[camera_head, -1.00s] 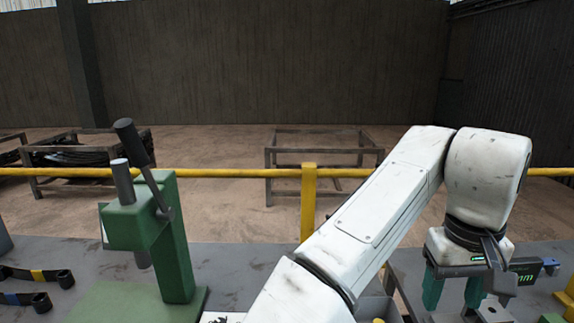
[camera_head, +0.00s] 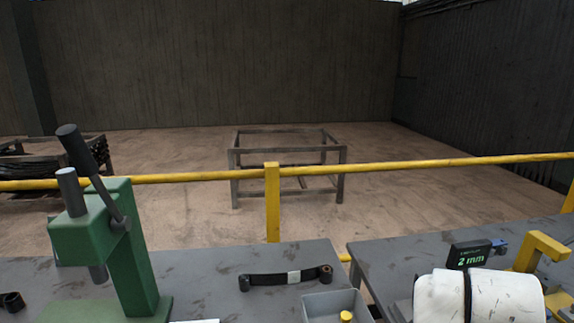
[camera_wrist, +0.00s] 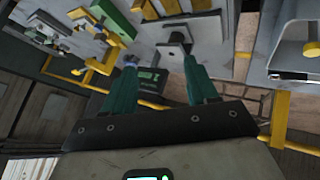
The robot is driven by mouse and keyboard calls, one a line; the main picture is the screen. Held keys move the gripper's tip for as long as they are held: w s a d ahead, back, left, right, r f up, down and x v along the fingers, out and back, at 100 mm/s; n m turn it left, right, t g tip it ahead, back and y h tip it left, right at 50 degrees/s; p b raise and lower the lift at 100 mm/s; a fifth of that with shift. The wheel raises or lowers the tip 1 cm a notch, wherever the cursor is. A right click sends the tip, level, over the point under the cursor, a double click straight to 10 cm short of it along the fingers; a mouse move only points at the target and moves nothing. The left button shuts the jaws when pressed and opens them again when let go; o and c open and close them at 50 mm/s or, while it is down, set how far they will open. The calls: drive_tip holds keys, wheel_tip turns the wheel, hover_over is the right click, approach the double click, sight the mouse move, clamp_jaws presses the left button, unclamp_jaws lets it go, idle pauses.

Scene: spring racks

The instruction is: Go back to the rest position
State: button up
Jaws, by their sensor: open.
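My gripper (camera_wrist: 162,68) shows in the wrist view with two teal fingers spread apart and nothing held between them. In the head view the fingers are hidden, and only a white part of my arm (camera_head: 485,298) shows at the bottom right, in front of the right bench. A dark gauge with a green "2 mm" readout (camera_head: 468,255) stands just behind that arm part. A dark box with a green display (camera_wrist: 148,79) also shows beyond the fingers in the wrist view.
A green press (camera_head: 130,250) with a lever stands on the left bench. A yellow rail (camera_head: 200,177) runs behind the benches. A yellow bracket (camera_head: 542,248) stands at right.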

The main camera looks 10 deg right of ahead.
drive_tip(key=s+a+f+n+y, duration=0.1)
drive_tip(key=s+a+f+y, duration=0.2)
drive_tip(key=s+a+f, duration=0.5)
drive_tip(key=s+a+f+n+y, duration=0.1)
drive_tip(key=s+a+f+y, duration=0.2)
drive_tip(key=s+a+f, duration=0.55)
drive_tip(key=s+d+f+g+b, duration=0.2)
drive_tip(key=s+f+b, duration=0.2)
drive_tip(key=f, duration=0.5)
drive_tip(key=s+d+f+g+b, duration=0.2)
drive_tip(key=s+f+b, duration=0.3)
drive_tip(key=f, duration=0.4)
drive_tip(key=shift+s+d+b, duration=0.15)
drive_tip(key=shift+b, duration=0.2)
